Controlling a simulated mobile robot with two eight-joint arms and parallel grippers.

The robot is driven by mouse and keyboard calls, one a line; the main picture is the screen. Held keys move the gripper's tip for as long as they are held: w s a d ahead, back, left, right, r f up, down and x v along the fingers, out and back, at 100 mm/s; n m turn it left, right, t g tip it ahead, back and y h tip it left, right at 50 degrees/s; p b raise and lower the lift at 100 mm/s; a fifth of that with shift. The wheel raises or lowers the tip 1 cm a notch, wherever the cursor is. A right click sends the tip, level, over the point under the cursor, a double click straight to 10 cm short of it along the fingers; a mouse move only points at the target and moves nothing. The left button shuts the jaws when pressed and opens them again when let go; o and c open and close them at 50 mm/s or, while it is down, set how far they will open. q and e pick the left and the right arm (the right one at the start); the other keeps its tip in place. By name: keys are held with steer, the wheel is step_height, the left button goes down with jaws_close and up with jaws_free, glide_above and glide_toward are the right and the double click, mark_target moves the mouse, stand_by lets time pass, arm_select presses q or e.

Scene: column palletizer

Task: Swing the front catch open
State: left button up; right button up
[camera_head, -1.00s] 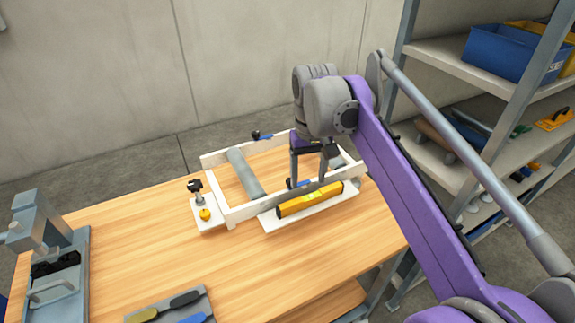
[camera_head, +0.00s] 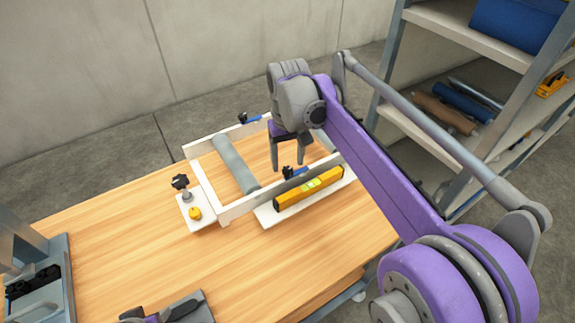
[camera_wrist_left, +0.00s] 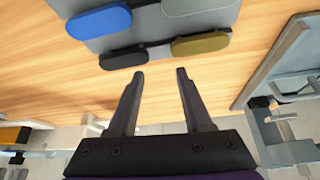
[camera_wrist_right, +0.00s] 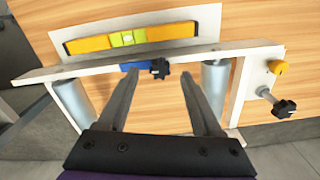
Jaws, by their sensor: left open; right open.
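The front catch (camera_head: 295,172) is a blue lever with a black knob on the near rail of a white frame (camera_head: 240,207). In the right wrist view its blue lever (camera_wrist_right: 132,67) lies along the rail, knob beside it. My right gripper (camera_head: 287,166) is open and points down over the frame, close to the catch; it holds nothing. In the right wrist view the knob shows between and beyond the fingertips (camera_wrist_right: 160,80); I see no contact. My left gripper (camera_wrist_left: 160,74) is open and empty near a grey board of handles, only partly visible at the head view's bottom edge.
A yellow level (camera_head: 310,188) lies on a white strip just before the near rail. A grey roller (camera_head: 236,163) spans the frame. A second blue catch (camera_head: 250,119) is on the far rail. A plate with a black knob (camera_head: 181,182) stands left. A shelf is at right.

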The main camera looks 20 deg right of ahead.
steer(key=shift+f, duration=1.2)
jaws_close()
